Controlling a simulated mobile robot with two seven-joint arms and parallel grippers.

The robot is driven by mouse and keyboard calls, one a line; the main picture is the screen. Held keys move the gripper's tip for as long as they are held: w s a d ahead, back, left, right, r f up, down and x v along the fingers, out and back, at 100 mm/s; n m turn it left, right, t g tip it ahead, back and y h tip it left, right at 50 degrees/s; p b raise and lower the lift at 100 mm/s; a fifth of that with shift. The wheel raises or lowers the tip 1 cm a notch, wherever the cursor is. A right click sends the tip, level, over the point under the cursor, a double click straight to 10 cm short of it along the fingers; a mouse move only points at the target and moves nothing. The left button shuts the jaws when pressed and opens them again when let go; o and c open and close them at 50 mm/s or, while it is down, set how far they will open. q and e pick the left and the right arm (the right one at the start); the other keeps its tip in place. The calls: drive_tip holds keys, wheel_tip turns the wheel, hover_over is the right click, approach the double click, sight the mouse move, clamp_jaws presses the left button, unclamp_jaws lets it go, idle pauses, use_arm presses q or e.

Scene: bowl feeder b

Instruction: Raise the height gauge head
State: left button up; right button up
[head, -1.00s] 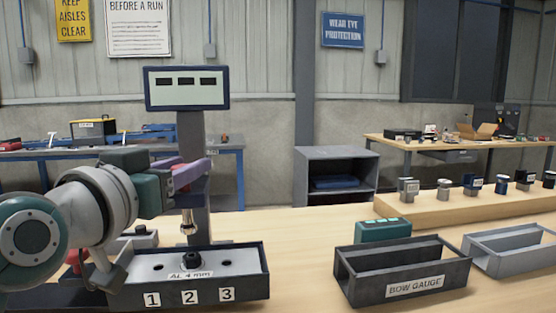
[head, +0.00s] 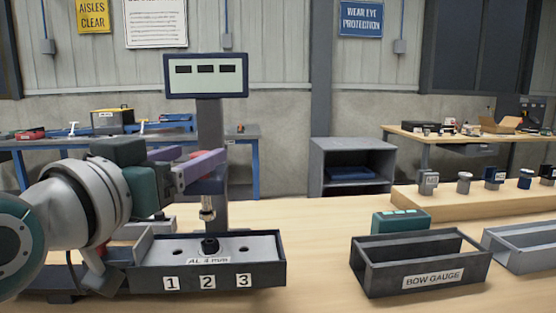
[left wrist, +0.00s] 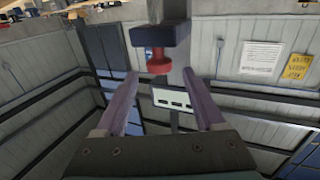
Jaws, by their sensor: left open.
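The height gauge has a dark column (head: 210,125) with a display (head: 206,76) on top. Its blue-grey head (head: 207,187) sits low on the column, with a silver probe (head: 207,211) hanging over a black part (head: 210,245) in the numbered tray. A small gap shows between probe and part. A red knob (left wrist: 160,62) is on the head. My left gripper (head: 199,160) is open at the head; in the left wrist view its purple fingers (left wrist: 162,76) are spread to either side of the knob, without visible contact. My right gripper is not seen.
The tray (head: 215,278) marked 1, 2, 3 stands below the gauge. A dark BOW GAUGE bin (head: 420,274), a grey bin (head: 520,252) and a teal device (head: 401,221) stand to the right. Several small parts stand on a wooden riser (head: 445,203). The table front between tray and dark bin is clear.

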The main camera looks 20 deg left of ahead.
use_arm(q)
drive_tip(key=s+d, duration=0.1)
drive_tip(key=s, duration=0.5)
drive_tip(key=shift+s, duration=0.25)
